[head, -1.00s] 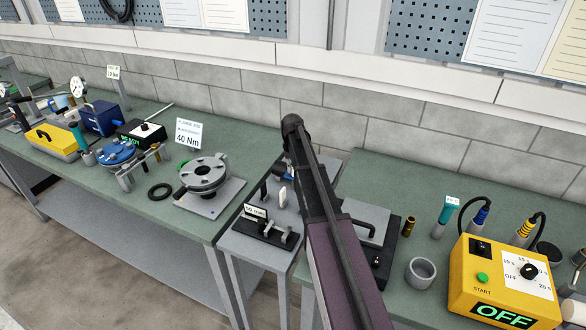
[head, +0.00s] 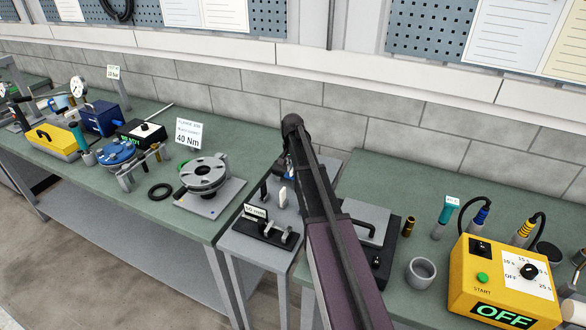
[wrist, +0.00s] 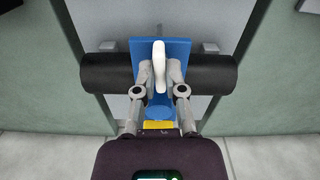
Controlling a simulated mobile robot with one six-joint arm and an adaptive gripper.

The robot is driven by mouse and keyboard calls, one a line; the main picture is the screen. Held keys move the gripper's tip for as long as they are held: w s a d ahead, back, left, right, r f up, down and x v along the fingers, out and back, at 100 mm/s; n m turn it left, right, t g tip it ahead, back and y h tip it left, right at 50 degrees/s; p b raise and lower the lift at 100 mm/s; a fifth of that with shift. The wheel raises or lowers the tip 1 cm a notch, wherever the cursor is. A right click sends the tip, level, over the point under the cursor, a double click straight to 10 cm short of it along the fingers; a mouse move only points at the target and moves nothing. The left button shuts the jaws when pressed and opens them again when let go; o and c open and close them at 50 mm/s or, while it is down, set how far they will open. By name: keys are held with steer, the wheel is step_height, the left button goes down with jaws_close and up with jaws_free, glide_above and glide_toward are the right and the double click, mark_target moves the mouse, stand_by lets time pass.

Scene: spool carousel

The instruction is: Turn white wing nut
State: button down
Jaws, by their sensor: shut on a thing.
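The white wing nut (wrist: 159,62) stands at the middle of the wrist view, upright in front of a blue plate (wrist: 180,47). My gripper (wrist: 159,76) has its two fingertips closed in on the lower part of the wing nut, one on each side. A black roller or bar (wrist: 105,74) runs crosswise behind the fingers, on both sides of the blue plate. In the head view my arm covers the gripper and most of the fixture; a white upright piece (head: 283,197) shows just left of the arm.
A small grey stand (head: 262,244) carries a black fixture at its front. A flange unit (head: 204,175) sits on the left bench. A grey cup (head: 420,272) and a yellow control box (head: 500,280) reading OFF are on the right bench.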

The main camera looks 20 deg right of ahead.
steer(key=shift+s, duration=0.1)
steer(key=c, duration=0.7)
jaws_free()
steer(key=s+a+n, duration=0.2)
steer(key=s+a, duration=0.3)
steer(key=s, duration=0.4)
steer(key=s+a+n, duration=0.3)
steer(key=s+a, duration=0.3)
steer(key=s, duration=0.4)
steer(key=s+a+n, duration=0.3)
steer(key=s+a, duration=0.2)
steer(key=s, duration=0.4)
steer(key=shift+s+a, duration=0.25)
